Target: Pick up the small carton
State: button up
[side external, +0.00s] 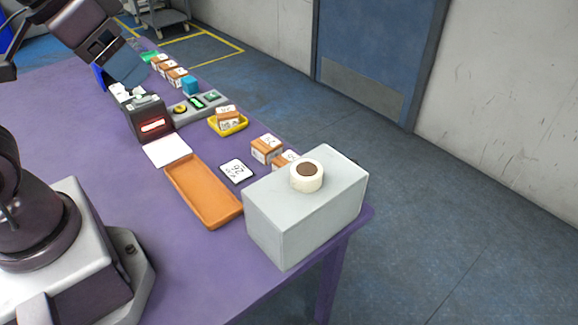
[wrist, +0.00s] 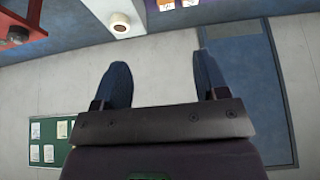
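Several small orange-and-white cartons stand on the purple table in the side external view. One carton (side external: 266,148) stands near the right edge, with another (side external: 284,160) partly hidden behind a grey box. Cartons (side external: 228,112) also sit on a yellow tray (side external: 230,127), and more (side external: 168,68) stand in a row at the back. I cannot tell which one the task means. In the wrist view my gripper (wrist: 162,68) has its two blue fingers wide apart with nothing between them. My arm's end is raised at the upper left of the side external view, away from the near cartons.
An orange tray (side external: 203,190), a white card with a printed code (side external: 236,170) and a dark device with a red window (side external: 150,122) lie nearby.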

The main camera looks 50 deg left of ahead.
jog(key=shift+o, duration=0.3)
jog(key=g, duration=0.6)
send_over(288, 161)
notch_tip(288, 161, down, 22)
jog(key=shift+n, duration=0.3)
notch_tip(288, 161, down, 12)
jog(key=shift+f, duration=0.1)
jog(key=shift+c, duration=0.4)
jog(key=c, duration=0.7)
